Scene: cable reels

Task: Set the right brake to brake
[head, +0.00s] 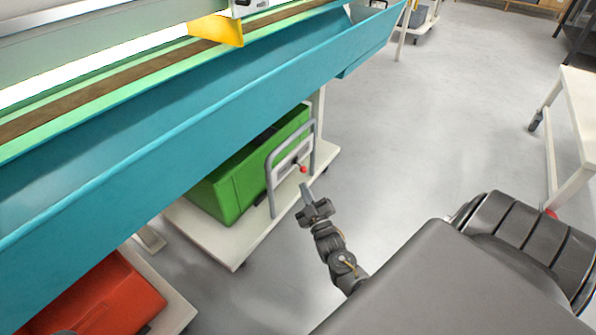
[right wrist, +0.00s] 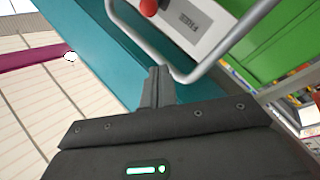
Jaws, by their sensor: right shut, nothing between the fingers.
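The brake is a red knob (head: 303,169) on a white plate (head: 287,168) fixed to the grey tube handle (head: 269,184) of a white cart (head: 226,242). In the right wrist view the red knob (right wrist: 148,6) is at the top edge, partly cut off. The white plate (right wrist: 200,28) there bears the word FREE. My right gripper (head: 306,188) is shut and empty, just in front of the knob and apart from it. Its closed fingers (right wrist: 158,76) point toward the handle tube. My left gripper is not in view.
A green crate (head: 228,190) stands on the cart behind the handle. A long teal trough (head: 180,150) overhangs the cart. An orange-red crate (head: 105,300) sits on another cart at lower left. A white table (head: 580,110) is at right. The grey floor between is clear.

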